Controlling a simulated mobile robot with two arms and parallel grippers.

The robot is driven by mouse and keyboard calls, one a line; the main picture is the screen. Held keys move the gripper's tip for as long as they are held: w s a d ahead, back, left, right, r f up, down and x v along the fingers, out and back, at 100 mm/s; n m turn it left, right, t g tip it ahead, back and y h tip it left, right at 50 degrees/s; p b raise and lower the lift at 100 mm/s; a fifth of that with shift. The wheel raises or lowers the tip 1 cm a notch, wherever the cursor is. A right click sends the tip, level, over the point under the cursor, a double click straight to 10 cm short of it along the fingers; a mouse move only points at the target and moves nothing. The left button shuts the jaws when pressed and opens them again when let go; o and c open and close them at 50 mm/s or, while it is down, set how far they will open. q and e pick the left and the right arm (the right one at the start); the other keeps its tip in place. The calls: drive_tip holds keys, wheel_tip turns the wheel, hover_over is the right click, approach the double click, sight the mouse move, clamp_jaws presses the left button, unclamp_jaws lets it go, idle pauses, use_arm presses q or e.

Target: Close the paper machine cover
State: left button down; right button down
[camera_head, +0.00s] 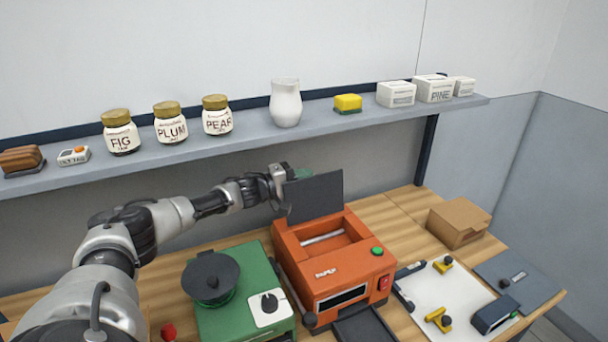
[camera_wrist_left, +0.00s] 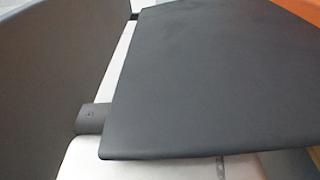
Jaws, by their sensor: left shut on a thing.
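The orange paper machine (camera_head: 335,262) stands on the wooden table, with its top opening exposed and a pale roller inside. Its dark grey cover (camera_head: 316,196) stands raised, nearly upright, at the back of the opening. My left gripper (camera_head: 283,184) is at the cover's left edge and is shut on it. In the left wrist view the cover (camera_wrist_left: 215,80) fills much of the picture as a flat dark panel. The fingertips are partly hidden, so the exact grip is hard to see. My right gripper is not in view.
A green cooker (camera_head: 238,300) with a dark pot (camera_head: 211,278) stands left of the machine. A cardboard box (camera_head: 458,223) and a white board (camera_head: 440,300) are to the right. A grey shelf (camera_head: 250,134) with jars runs behind, above the arm.

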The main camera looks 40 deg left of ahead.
sight(312, 190)
use_arm(q)
drive_tip(key=d+p, duration=0.1)
drive_tip(key=s+d+r+m+p, duration=0.1)
drive_tip(key=shift+s+m+p, duration=0.1)
drive_tip(key=shift+m+p, duration=0.2)
drive_tip(key=shift+p, duration=0.05)
drive_tip(key=shift+s+d+r+m+p, duration=0.1)
drive_tip(key=shift+s+d+m+p, duration=0.2)
drive_tip(key=shift+d+m, duration=0.25)
drive_tip(key=shift+s+d+r+m+p, duration=0.1)
drive_tip(key=shift+s+d+m+p, duration=0.05)
drive_tip(key=shift+d+m+p, duration=0.35)
drive_tip(key=shift+s+d+m+p, duration=0.4)
drive_tip(key=shift+d+m, duration=0.3)
drive_tip(key=shift+m, duration=0.35)
drive_tip(key=c, duration=1.4)
unclamp_jaws()
drive_tip(key=shift+a, duration=0.1)
drive_tip(key=shift+o, duration=1)
drive_tip(key=shift+w+a, duration=0.1)
